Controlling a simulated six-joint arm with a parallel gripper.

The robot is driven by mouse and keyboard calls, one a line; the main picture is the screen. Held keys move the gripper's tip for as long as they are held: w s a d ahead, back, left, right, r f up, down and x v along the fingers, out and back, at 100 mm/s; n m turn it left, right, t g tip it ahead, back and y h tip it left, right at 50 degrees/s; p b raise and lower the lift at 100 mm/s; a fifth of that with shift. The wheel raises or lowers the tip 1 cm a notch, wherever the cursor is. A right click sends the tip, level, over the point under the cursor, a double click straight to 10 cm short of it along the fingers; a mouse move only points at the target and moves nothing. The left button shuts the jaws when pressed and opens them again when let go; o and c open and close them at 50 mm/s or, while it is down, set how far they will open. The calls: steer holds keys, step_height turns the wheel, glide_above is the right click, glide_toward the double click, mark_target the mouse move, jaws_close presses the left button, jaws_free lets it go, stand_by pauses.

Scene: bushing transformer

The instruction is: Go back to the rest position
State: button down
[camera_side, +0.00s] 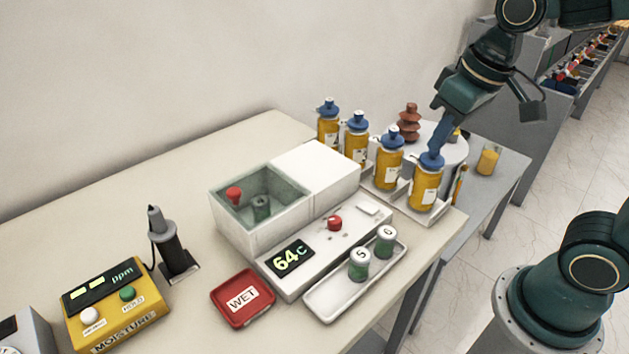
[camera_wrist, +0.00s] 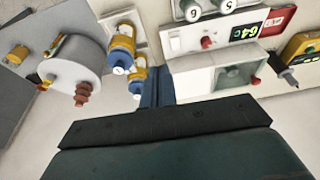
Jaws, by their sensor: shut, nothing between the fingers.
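My gripper (camera_side: 437,145) is at the upper right of the side view, its blue fingers pointing down. The fingers are shut with nothing between them. Their tips overlap the blue cap of the nearest yellow bottle (camera_side: 425,190) in the picture; I cannot tell whether they touch it. That bottle stands upright at the right end of a row of yellow bottles with blue caps. In the wrist view the shut fingers (camera_wrist: 157,86) show at the middle, near the bottles, and hide part of what lies behind.
The white heater box (camera_side: 318,172) with a 64c display stands mid-table. Before it are a tray (camera_side: 330,305) with two cans and a red WET tray (camera_side: 243,318). A yellow moisture meter (camera_side: 112,303) and a grey probe (camera_side: 174,250) are left. A brown bushing (camera_side: 409,122) rises behind the bottles.

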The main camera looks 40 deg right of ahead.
steer(key=s+d+r+t, duration=0.1)
steer(key=s+t, duration=0.1)
steer(key=s, duration=0.5)
steer(key=shift+s+d+r, duration=0.15)
steer(key=shift+s+d, duration=0.1)
steer(key=shift+s, duration=0.1)
